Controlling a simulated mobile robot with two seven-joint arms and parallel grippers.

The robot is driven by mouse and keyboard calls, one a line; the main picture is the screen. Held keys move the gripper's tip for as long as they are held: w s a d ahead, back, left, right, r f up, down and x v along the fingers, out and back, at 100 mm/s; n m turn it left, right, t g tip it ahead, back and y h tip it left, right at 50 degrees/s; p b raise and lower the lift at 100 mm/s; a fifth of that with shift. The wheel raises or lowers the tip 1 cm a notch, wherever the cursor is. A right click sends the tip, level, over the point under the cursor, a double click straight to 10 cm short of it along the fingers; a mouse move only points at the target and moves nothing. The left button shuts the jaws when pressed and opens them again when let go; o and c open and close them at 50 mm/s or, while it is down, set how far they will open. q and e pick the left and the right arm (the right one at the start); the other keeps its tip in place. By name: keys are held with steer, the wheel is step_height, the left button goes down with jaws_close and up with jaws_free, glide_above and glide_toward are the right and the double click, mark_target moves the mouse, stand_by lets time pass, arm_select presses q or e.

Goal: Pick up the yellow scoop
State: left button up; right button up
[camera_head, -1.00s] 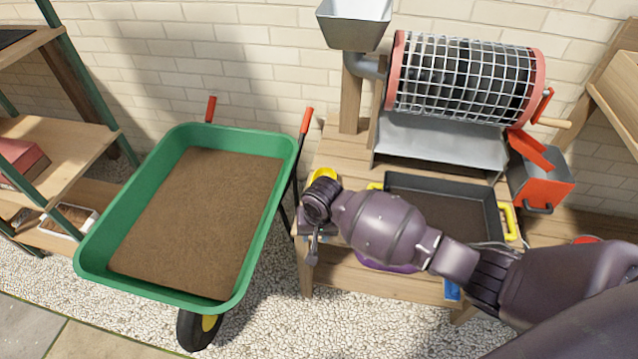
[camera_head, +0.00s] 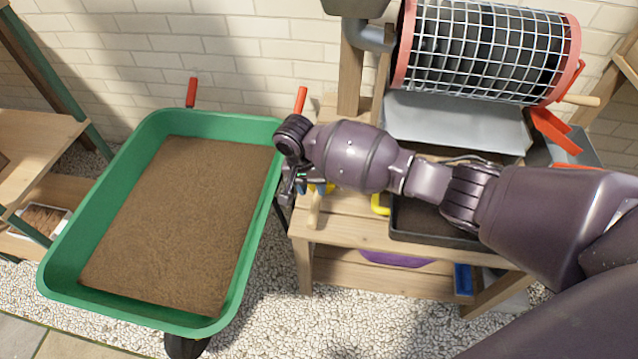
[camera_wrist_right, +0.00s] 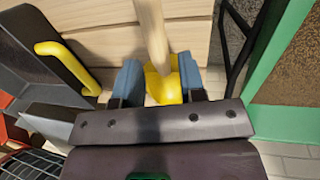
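The yellow scoop (camera_wrist_right: 163,85) has a yellow head and a pale wooden handle. In the head view its handle (camera_head: 315,208) points towards the front edge of the wooden bench, and its head is mostly hidden by my right gripper (camera_head: 308,187). In the right wrist view the blue fingertips of my right gripper (camera_wrist_right: 161,82) stand apart on either side of the yellow head, close against it. I cannot tell whether they press on it. The handle runs away from the gripper. My left gripper is not in view.
A green wheelbarrow (camera_head: 62,252) full of brown soil stands left of the bench (camera_head: 350,232). A black tray (camera_head: 440,239) with yellow handles is right of the scoop, below a mesh drum sieve (camera_head: 490,50). A purple thing (camera_head: 397,259) is on the lower shelf.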

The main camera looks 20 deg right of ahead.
mark_target(316, 195)
steer(key=shift+s+d+f, duration=0.1)
steer(key=shift+f, duration=0.8)
steer(key=f+b, duration=0.2)
steer(key=f, duration=0.1)
steer(key=d+f+b, duration=0.1)
steer(key=f, duration=0.1)
steer(key=shift+s+d, duration=0.1)
steer(key=shift+s, duration=0.15)
steer(key=shift+r, duration=0.25)
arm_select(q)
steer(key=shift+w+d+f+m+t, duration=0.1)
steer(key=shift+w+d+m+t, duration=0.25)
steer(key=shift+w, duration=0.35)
arm_select(e)
jaws_close()
